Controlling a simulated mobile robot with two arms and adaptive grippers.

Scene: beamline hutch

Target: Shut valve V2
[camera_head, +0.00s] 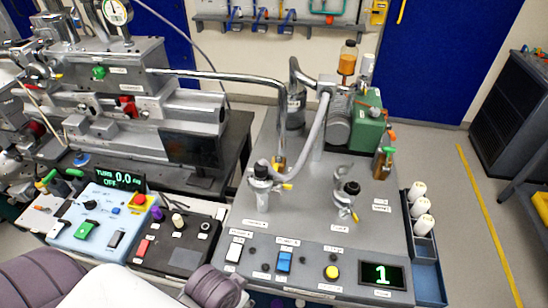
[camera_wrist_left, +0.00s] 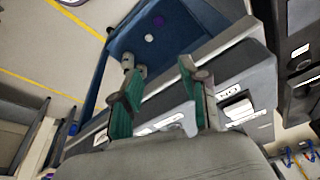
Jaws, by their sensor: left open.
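Two small valves stand on the grey bench top in the head view. The left valve (camera_head: 261,180) has a dark knob and a yellow handle beside it. The right valve (camera_head: 349,193) has a dark knob and a yellow tip near its base. Their labels are too small to read, so I cannot tell which is V2. My left gripper (camera_wrist_left: 160,85) shows in the left wrist view, with two green-padded fingers apart and nothing between them. It is not clearly visible in the head view. My right gripper is not in view.
A front panel has a blue switch (camera_head: 284,262), a yellow button (camera_head: 331,272) and a green display (camera_head: 382,274). A green pump (camera_head: 368,120) and metal pipes stand behind the valves. White bottles (camera_head: 421,206) line the right side. A light-blue control box (camera_head: 98,215) is left.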

